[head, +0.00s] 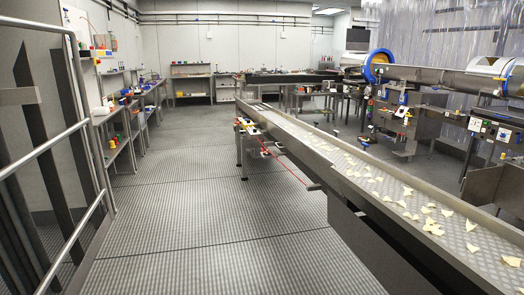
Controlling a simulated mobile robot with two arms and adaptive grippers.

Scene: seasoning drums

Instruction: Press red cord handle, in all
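A thin red cord (290,172) runs along the near side of the long conveyor, from its far end toward the middle. Small red parts (265,152) show near the cord's far end, beside the conveyor's leg. They are too small for me to tell which one is a handle. Neither of my grippers is in view.
The conveyor (345,185) carries scattered pale chips and fills the right side. A metal railing (50,145) stands at the left. Shelves (118,135) line the left wall. The grey floor (200,210) between them is clear.

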